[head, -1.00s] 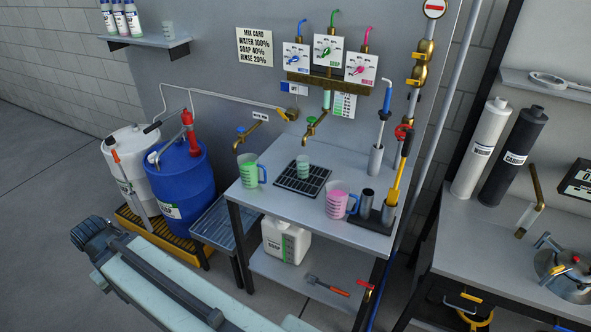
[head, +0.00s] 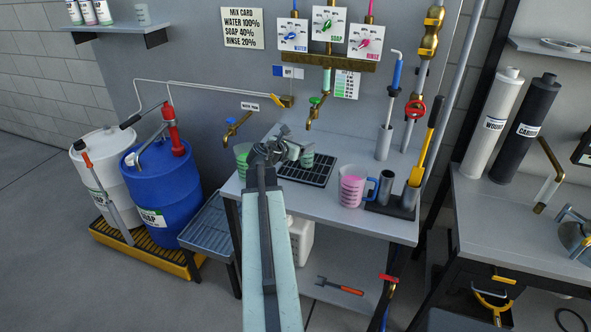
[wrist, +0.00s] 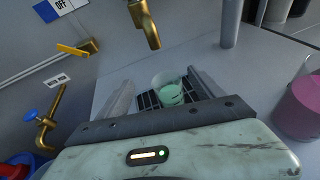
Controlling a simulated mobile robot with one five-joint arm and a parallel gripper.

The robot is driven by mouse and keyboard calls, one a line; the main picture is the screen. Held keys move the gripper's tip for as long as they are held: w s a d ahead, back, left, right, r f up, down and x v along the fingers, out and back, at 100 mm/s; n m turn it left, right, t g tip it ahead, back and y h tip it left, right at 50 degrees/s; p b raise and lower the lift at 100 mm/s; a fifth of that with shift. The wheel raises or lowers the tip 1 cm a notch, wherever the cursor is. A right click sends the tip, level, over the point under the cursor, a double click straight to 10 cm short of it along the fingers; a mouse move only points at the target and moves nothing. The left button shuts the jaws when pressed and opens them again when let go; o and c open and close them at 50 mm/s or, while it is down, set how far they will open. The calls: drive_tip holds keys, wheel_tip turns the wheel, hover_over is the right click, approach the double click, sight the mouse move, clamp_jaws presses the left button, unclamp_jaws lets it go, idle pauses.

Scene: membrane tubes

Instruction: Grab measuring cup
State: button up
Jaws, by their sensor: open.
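A small clear measuring cup with green liquid (head: 307,161) stands on the dark drip grate (head: 318,178) below the middle brass tap. In the wrist view the cup (wrist: 168,92) appears ahead, between my two spread jaws. My gripper (head: 296,152) is open and empty, just left of this cup and partly in front of it. I cannot tell the exact gap. A larger green cup (head: 241,152) is partly hidden behind my arm at the left. A pink cup with a blue handle (head: 353,188) stands to the right.
Brass taps (head: 316,112) (head: 236,125) project from the wall near my gripper. A dark holder (head: 392,208) with cylinders and a yellow-handled tool stands at the table's right. The table's front edge (head: 340,225) is mostly clear.

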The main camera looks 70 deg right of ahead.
drive_tip(key=f, duration=0.1)
drive_tip(key=b, duration=0.1)
drive_tip(key=d+f, duration=0.1)
drive_tip(key=shift+s+f+n, duration=0.3)
drive_tip(key=shift+s, duration=0.1)
drive_tip(key=b+x, duration=0.1)
drive_tip(key=x, duration=0.3)
drive_tip(key=b+x, duration=0.2)
drive_tip(key=x, duration=0.1)
drive_tip(key=shift+d+f, duration=0.3)
drive_tip(key=shift+f, duration=0.05)
drive_tip(key=shift+a+r, duration=0.1)
drive_tip(key=shift+c, duration=0.9)
clamp_jaws()
drive_tip(key=shift+r, duration=0.15)
